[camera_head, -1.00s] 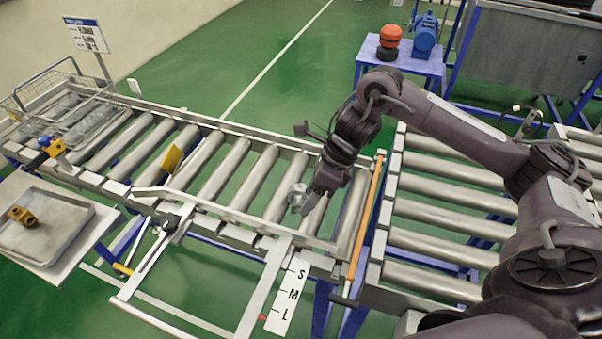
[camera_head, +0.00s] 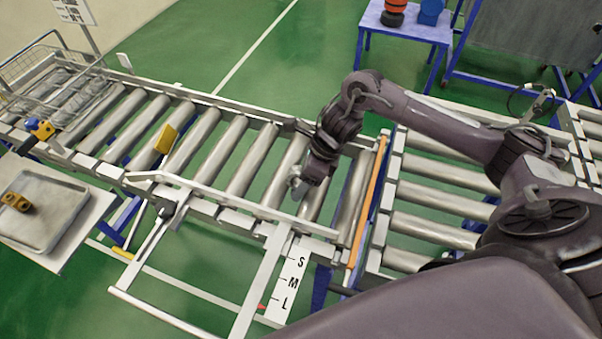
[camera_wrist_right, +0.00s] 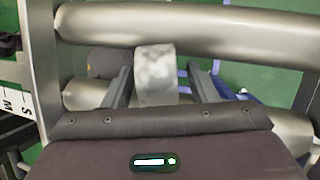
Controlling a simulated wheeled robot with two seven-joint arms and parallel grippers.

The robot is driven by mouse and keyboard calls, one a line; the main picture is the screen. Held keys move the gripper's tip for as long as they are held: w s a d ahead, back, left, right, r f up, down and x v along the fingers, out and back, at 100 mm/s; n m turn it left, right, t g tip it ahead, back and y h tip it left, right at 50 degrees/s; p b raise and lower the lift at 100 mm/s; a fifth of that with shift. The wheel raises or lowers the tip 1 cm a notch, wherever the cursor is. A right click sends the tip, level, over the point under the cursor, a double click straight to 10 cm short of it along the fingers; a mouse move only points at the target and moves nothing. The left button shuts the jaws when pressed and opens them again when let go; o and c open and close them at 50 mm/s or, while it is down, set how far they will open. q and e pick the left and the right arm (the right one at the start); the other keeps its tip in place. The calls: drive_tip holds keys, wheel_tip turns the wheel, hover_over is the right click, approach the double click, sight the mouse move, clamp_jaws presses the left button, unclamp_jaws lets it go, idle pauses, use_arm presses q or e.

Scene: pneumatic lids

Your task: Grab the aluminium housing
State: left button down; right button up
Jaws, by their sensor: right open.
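The aluminium housing (camera_wrist_right: 155,74) is a pale grey, short cylinder-like part on the rollers of the conveyor. In the right wrist view it lies between the two fingers of my right gripper (camera_wrist_right: 164,88), closer to the left finger, with a gap on the right. In the head view the housing (camera_head: 297,187) is a small bright piece, partly hidden by my right gripper (camera_head: 305,190), which points down over the rollers. The right gripper is open. My left gripper does not show.
The roller conveyor (camera_head: 235,155) has side rails and an orange bar (camera_head: 367,200) at its right end. A wire basket (camera_head: 45,75) stands at the far left. A tray (camera_head: 75,205) with a yellow part (camera_head: 17,201) is at the left. An S-M-L scale (camera_head: 289,283) sits in front.

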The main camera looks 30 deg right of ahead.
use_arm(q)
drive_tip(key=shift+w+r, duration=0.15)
use_arm(e)
drive_tip(key=shift+a+f, duration=0.2)
drive_tip(key=shift+f, duration=0.2)
drive_tip(key=shift+c, duration=0.3)
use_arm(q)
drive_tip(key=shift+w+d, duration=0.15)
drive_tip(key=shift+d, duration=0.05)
use_arm(e)
clamp_jaws()
drive_tip(key=shift+r, duration=0.15)
